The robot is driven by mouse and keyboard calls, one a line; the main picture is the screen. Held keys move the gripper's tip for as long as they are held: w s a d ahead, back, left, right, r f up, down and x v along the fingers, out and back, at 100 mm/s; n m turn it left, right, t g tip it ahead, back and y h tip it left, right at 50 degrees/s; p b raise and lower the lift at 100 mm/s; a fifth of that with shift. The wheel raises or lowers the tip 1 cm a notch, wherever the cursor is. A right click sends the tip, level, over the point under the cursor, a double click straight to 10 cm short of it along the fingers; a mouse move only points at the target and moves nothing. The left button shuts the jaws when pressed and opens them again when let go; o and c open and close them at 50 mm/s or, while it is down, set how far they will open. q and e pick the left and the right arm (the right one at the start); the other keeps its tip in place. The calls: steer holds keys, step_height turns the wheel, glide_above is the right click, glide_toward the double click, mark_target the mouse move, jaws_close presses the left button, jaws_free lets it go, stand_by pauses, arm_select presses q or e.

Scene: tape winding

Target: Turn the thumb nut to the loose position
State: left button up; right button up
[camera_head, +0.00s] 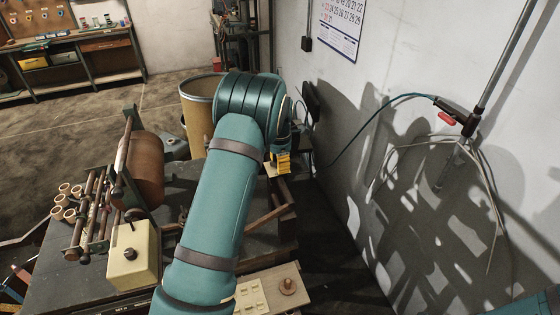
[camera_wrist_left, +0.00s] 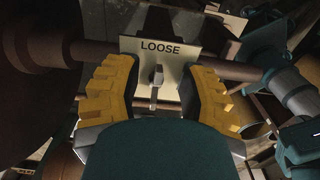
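In the left wrist view, a pale plate marked LOOSE (camera_wrist_left: 180,48) faces me. A small, narrow grey metal piece, which looks like the thumb nut (camera_wrist_left: 156,84), stands upright just below the lettering. My left gripper (camera_wrist_left: 160,72) is open, with one yellow finger on each side of the nut and visible gaps between. In the head view my left gripper (camera_head: 283,163) shows only as a bit of yellow beyond my teal arm, which hides the nut and plate there. My right gripper is not seen.
A brown roll (camera_head: 143,168) and a cream box with a dark knob (camera_head: 133,258) stand on the dark bench left of my arm. A tan drum (camera_head: 196,118) stands behind. A wooden board (camera_head: 268,287) with a round knob lies at the front. The wall rises on the right.

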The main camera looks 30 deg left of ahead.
arm_select(q)
steer(key=shift+w+r, duration=0.1)
steer(key=shift+r, duration=0.1)
steer(key=shift+w+r, duration=0.1)
steer(key=shift+r, duration=0.45)
step_height(320, 180, up, 11)
steer(key=shift+a+f, duration=0.1)
stand_by(0.4)
